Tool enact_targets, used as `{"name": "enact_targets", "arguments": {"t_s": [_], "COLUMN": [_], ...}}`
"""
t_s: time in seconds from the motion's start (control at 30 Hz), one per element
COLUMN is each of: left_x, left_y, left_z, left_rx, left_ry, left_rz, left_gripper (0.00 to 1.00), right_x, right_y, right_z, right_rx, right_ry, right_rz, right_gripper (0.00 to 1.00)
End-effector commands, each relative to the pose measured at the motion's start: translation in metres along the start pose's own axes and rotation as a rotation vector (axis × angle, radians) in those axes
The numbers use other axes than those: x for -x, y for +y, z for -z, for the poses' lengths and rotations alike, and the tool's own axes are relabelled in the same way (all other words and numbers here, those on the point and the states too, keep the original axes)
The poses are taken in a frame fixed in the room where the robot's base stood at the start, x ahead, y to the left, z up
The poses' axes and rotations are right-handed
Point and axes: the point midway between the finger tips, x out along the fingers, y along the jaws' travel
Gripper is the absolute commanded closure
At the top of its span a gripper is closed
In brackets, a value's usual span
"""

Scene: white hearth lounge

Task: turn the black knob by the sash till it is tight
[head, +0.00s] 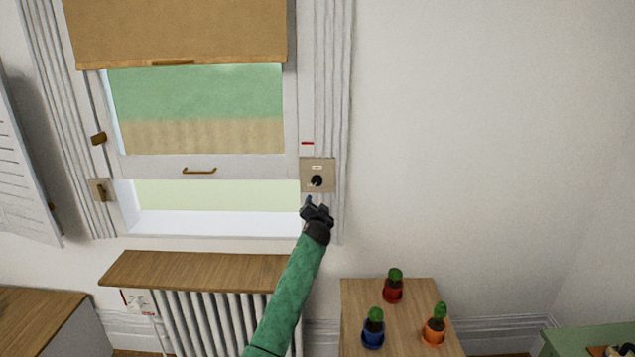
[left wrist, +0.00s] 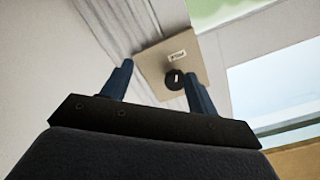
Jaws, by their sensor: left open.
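The black knob (head: 316,181) sits on a beige plate (head: 325,165) on the right side of the window frame. The sash (head: 200,168) is raised a little, with a gap below it. My left gripper (head: 309,203) is just below the plate in the head view. In the left wrist view the open left gripper (left wrist: 158,82) has its two blue fingers apart, with the knob (left wrist: 174,79) showing between them, nearer the right finger. I cannot tell whether a finger touches it; nothing is held. My right gripper is not in view.
A wooden shelf (head: 190,269) over a white radiator (head: 215,310) lies below the window. A small table (head: 360,291) with potted cacti stands at the lower right. A brown blind (head: 180,30) hangs above. The wall right of the plate is bare.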

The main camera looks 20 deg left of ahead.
Motion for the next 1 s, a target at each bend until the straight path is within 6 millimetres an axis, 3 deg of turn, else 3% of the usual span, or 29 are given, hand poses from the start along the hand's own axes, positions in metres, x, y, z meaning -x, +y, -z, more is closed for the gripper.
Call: {"name": "enact_targets", "arguments": {"t_s": [0.1, 0.23, 0.37, 0.7, 1.0], "left_x": [-0.008, -0.012, -0.021, -0.066, -0.086], "left_y": [-0.025, -0.036, -0.039, -0.041, -0.040], "left_z": [0.032, 0.045, 0.049, 0.050, 0.049], "left_rx": [-0.006, -0.011, -0.010, -0.010, -0.010], "left_ry": [0.034, 0.049, 0.050, 0.049, 0.049], "left_rz": [0.036, 0.051, 0.053, 0.051, 0.051], "left_gripper": [0.41, 0.41, 0.41, 0.41, 0.41], "right_x": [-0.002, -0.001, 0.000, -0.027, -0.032], "right_y": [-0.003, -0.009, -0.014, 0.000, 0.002], "right_z": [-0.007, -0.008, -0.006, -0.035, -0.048], "right_rx": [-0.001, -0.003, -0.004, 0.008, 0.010], "right_ry": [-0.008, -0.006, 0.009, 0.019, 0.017], "right_rz": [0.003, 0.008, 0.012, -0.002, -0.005], "right_gripper": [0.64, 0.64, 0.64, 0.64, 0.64]}}
